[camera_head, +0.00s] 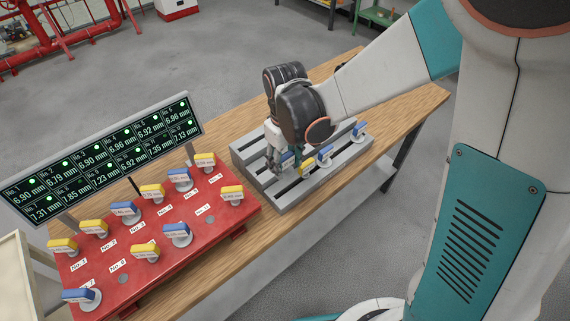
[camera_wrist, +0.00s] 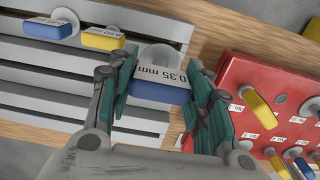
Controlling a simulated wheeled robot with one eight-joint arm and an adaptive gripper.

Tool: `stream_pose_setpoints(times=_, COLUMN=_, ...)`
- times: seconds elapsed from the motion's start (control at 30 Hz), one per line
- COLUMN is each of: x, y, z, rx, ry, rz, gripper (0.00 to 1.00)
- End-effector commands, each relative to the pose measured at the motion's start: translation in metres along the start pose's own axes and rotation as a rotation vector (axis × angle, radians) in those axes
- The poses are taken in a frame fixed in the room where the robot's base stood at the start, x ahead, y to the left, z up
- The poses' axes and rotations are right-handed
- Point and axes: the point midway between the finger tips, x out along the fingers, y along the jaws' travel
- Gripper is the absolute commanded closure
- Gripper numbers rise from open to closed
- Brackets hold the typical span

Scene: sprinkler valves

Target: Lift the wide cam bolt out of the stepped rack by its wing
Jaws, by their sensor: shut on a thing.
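My gripper (camera_head: 280,164) is low over the left part of the grey stepped rack (camera_head: 284,203). In the wrist view the gripper (camera_wrist: 163,97) is shut on the blue wing of a cam bolt (camera_wrist: 160,92), with a pad on each side. The wing's label reads 0.35 mm. A round pale flange (camera_wrist: 158,55) shows behind the wing. The bolt's shank is hidden, so I cannot tell whether it is still seated. In the head view the held blue wing (camera_head: 286,160) is partly hidden by my gripper.
A yellow-winged bolt (camera_head: 306,166) and blue-winged bolts (camera_head: 325,153) (camera_head: 360,130) stand in the rack to the right. A red valve board (camera_head: 210,238) with several blue and yellow wings lies left, with a display (camera_head: 105,155) behind it. The wooden table (camera_head: 405,112) is bare at right.

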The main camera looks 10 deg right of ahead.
Motion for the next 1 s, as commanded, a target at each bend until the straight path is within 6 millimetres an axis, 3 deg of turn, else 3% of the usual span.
stream_pose_setpoints(times=0.03, x=-0.02, y=0.0, z=0.001, rx=0.0, ry=0.0, rz=0.0, gripper=0.8)
stream_pose_setpoints(times=0.1, x=-0.037, y=0.0, z=0.0, rx=0.0, ry=0.0, rz=0.0, gripper=0.8)
stream_pose_setpoints(times=0.4, x=-0.088, y=0.0, z=0.0, rx=0.0, ry=0.0, rz=0.0, gripper=0.8)
stream_pose_setpoints(times=0.63, x=-0.104, y=0.0, z=0.0, rx=0.0, ry=0.0, rz=0.0, gripper=0.8)
stream_pose_setpoints(times=1.0, x=-0.106, y=0.0, z=0.0, rx=0.0, ry=0.0, rz=0.0, gripper=0.8)
